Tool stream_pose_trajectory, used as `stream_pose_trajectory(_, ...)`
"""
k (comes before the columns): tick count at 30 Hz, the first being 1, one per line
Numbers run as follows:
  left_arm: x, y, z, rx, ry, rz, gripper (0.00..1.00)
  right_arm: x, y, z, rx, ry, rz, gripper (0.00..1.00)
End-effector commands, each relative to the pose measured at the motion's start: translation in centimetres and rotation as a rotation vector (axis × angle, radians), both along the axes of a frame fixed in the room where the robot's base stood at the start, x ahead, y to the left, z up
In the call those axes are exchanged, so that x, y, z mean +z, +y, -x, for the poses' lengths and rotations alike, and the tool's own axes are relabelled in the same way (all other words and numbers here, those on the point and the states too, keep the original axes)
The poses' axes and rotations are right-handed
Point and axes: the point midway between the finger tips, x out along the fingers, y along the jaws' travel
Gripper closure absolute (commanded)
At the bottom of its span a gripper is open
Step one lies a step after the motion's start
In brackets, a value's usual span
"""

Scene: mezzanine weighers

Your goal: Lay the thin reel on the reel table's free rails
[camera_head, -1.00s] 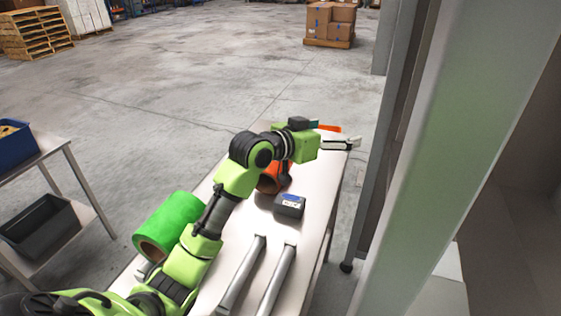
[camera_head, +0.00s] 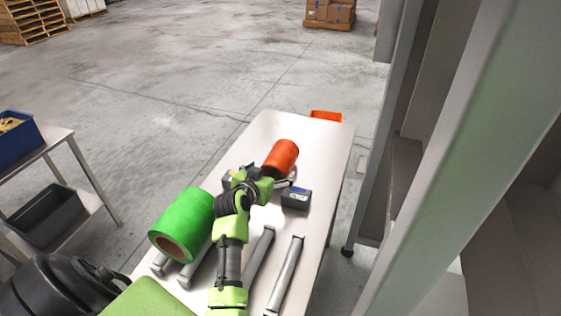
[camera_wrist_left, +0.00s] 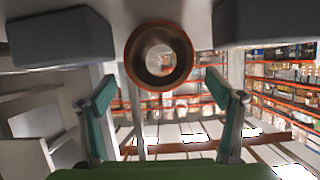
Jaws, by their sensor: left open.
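The thin reel is an orange roll (camera_head: 281,158) lying on the far part of the white reel table (camera_head: 258,130). In the left wrist view its round end with a hollow core faces me (camera_wrist_left: 132,60). My left gripper (camera_head: 268,178) is open just on the near side of the reel. Its teal fingers (camera_wrist_left: 166,95) stand apart to either side of the reel's end, with nothing gripped. Two parallel grey rails (camera_head: 285,275) lie bare at the near right of the table. My right gripper is not in view.
A thick green reel (camera_head: 183,215) rests on other rails at the table's left. A dark box (camera_head: 296,198) stands right of my gripper. An orange bin (camera_head: 325,115) is beyond the far edge. A grey post (camera_head: 440,150) rises at the right.

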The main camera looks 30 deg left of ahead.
Motion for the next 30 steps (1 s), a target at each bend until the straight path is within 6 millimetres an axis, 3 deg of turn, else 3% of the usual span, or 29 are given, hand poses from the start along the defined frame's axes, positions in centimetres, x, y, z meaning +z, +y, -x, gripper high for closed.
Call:
stream_pose_trajectory(3, -0.5, 0.3, -1.3, -0.001, 0.0, 0.0, 0.16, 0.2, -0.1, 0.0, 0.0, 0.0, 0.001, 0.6)
stream_pose_trajectory(11, -0.9, 0.6, -2.4, -0.001, 0.0, 0.001, 0.16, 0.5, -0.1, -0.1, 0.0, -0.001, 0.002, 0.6)
stream_pose_trajectory(22, -2.3, 1.4, -6.1, 0.0, -0.001, 0.001, 0.16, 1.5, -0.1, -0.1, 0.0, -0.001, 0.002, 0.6)
stream_pose_trajectory(30, -2.8, 1.6, -6.8, 0.0, -0.001, 0.0, 0.16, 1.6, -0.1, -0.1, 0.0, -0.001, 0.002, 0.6)
